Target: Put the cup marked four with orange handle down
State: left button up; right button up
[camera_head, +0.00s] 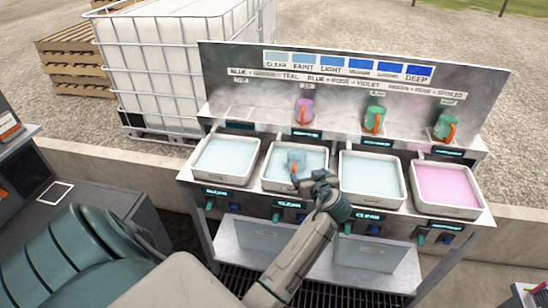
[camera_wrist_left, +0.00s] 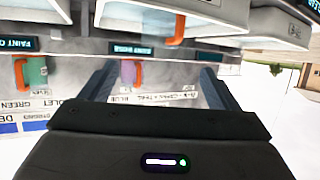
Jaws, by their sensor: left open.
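A blue cup with an orange handle (camera_head: 296,158) is in the second tray from the left, which holds pale blue liquid. My left gripper (camera_head: 322,180) is open beside this cup, over the tray's front right part. In the left wrist view its two fingers (camera_wrist_left: 158,88) are apart with nothing clearly between them. An orange curved piece (camera_wrist_left: 178,28), apparently a handle, shows at the top of that view. A violet cup (camera_head: 304,110) and two green cups (camera_head: 374,119) (camera_head: 445,127), with orange handles, stand on the back shelf. I cannot read a four on any cup.
The other trays stand left (camera_head: 198,166) and right (camera_head: 372,203), with a pink-filled tray (camera_head: 448,211) at far right. A sign panel (camera_head: 350,80) rises behind the shelf. Valves (camera_head: 276,214) line the front edge. A white caged tank (camera_head: 150,65) stands behind.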

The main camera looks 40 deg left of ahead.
pick_arm(q)
jog(key=s+d+f+m+h, duration=0.25)
jog(key=s+f, duration=0.35)
jog(key=f, duration=0.7)
jog(key=s+d+f+m+g+h, duration=0.1)
jog(key=s+f+m+h, duration=0.3)
jog(key=s+f, duration=0.55)
jog(key=s+d+f+m+h, duration=0.2)
jog(key=s+f+m+h, duration=0.15)
jog(key=f, duration=1.25)
jog(key=s+f+g, duration=0.2)
jog(key=s+f, duration=0.3)
jog(key=s, duration=0.6)
jog(key=s+a+f+g, duration=0.1)
jog(key=s+f, duration=0.5)
jog(key=s, duration=0.6)
jog(key=s+a+f+g, duration=0.1)
jog(key=s+f+g, duration=0.2)
jog(key=s, duration=0.9)
notch_tip(320, 180, down, 4)
jog(key=shift+r+m, duration=0.25)
jog(key=shift+m, duration=0.15)
pick_arm(e)
jog(key=shift+w+a, duration=0.4)
jog(key=shift+a, duration=0.45)
